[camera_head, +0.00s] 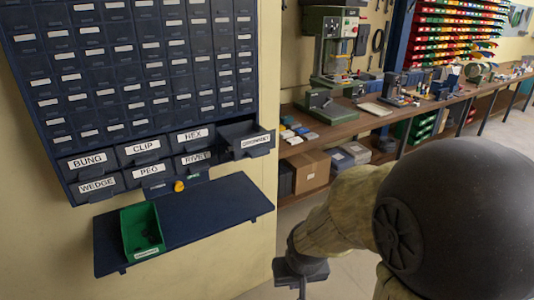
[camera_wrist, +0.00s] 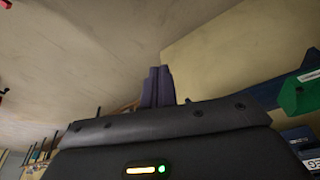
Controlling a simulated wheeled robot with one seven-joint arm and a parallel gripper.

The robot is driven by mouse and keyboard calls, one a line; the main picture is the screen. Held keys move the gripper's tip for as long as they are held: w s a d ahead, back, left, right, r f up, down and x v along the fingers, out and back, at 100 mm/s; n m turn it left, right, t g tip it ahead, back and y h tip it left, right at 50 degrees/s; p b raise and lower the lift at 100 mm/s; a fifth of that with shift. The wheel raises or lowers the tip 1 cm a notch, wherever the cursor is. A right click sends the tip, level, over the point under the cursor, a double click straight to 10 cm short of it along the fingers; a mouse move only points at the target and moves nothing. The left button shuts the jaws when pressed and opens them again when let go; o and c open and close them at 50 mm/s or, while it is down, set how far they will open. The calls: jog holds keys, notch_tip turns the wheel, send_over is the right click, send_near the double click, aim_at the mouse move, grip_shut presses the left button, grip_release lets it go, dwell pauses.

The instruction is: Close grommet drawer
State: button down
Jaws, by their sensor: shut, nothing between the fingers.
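The grommet drawer (camera_head: 246,141) is a dark blue drawer at the right end of the labelled drawers in the cabinet (camera_head: 126,107). It stands pulled out, with its open top showing and a white label on its front. My gripper (camera_head: 303,287) is low in the head view, below and to the right of the drawer, clear of the cabinet and the shelf. In the wrist view its dark fingers (camera_wrist: 158,87) are together with nothing between them. The grommet drawer cannot be made out in the wrist view.
A dark blue shelf (camera_head: 205,212) juts out below the drawers and holds a green bin (camera_head: 132,226). A small yellow object (camera_head: 179,186) is at its back edge. A workbench (camera_head: 345,127) with machines and boxes runs along the right. Open floor lies between.

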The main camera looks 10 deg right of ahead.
jog(key=w+d+r+m+t+y+p, duration=0.1)
jog(key=w+r+m+t+p, duration=0.3)
jog(key=r, duration=0.7)
jog(key=w+d+r+m+t+y+p, duration=0.2)
jog(key=w+r+m+t+y+p, duration=0.1)
jog(key=w+r+m+p, duration=0.6)
jog(key=w+r+t+p, duration=0.1)
jog(key=w+r+p, duration=0.1)
jog(key=w, duration=0.1)
jog(key=shift+d+m, duration=0.25)
jog(key=shift+m, duration=0.05)
jog(key=shift+w, duration=0.15)
jog(key=b, duration=0.1)
send_near(261, 156)
notch_tip(261, 156, down, 3)
jog(key=shift+w+a+f+p, duration=0.1)
jog(key=shift+w+a+p, duration=0.15)
jog(key=shift+w, duration=0.6)
jog(key=shift+w+a+f+p, duration=0.1)
jog(key=shift+w+a+p, duration=0.2)
jog(key=shift+w, duration=0.55)
jog(key=shift+w+a+f+p, duration=0.1)
jog(key=shift+w+a+p, duration=0.15)
jog(key=shift+w, duration=0.55)
